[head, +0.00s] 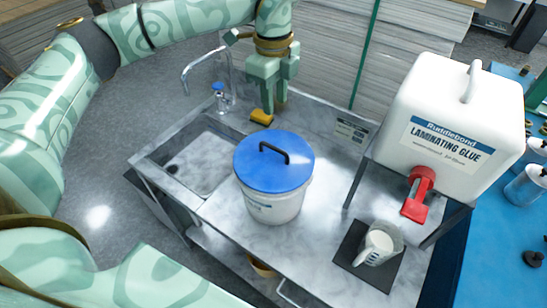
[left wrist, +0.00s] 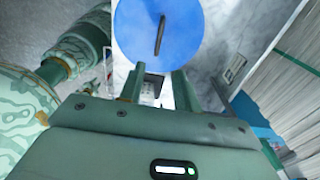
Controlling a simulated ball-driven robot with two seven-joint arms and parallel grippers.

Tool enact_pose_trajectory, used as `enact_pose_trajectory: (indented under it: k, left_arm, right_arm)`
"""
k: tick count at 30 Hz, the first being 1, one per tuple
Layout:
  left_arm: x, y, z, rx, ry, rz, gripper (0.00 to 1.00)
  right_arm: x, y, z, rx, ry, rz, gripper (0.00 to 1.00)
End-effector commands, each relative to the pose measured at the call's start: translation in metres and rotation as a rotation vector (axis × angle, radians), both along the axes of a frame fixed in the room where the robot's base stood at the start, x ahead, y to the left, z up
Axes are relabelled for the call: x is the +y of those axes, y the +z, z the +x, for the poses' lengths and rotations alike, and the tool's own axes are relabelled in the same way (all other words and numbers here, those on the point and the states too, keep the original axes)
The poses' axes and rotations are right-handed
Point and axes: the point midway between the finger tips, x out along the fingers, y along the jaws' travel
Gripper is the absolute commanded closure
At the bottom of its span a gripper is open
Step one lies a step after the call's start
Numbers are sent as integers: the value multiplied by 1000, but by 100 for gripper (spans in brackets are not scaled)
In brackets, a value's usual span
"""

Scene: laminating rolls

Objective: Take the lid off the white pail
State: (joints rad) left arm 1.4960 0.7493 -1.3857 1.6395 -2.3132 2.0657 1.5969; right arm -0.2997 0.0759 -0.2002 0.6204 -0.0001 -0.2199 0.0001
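The white pail (head: 273,205) stands upright on the grey metal counter, right of the sink. Its blue lid (head: 262,168) with a black bar handle (head: 274,152) sits on top. The lid (left wrist: 145,35) and handle (left wrist: 160,35) also show in the left wrist view, beyond the fingers. My left gripper (head: 272,98) points down behind the pail, apart from the lid. Its fingers (left wrist: 156,88) are spread with nothing held between them. My right gripper is in neither view.
A small blue-capped bottle (head: 219,98) and a tap (head: 207,65) stand by the sink (head: 205,150). A white glue container (head: 420,90) with a red spout and a jug (head: 380,243) are at right.

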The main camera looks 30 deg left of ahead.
Motion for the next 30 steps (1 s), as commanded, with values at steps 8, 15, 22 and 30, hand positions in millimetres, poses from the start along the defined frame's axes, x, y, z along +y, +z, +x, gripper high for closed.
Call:
enact_pose_trajectory:
  k: [8,15,22,30]
  left_arm:
    - [8,-44,-1,12,45,28,67]
    - [7,-95,-1,8,42,26,67]
    - [5,-114,-1,6,42,26,67]
    - [1,-155,-2,5,41,25,67]
  right_arm:
    - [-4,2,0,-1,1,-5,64]
    - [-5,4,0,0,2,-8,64]
    - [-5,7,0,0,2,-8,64]
    - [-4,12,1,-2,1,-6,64]
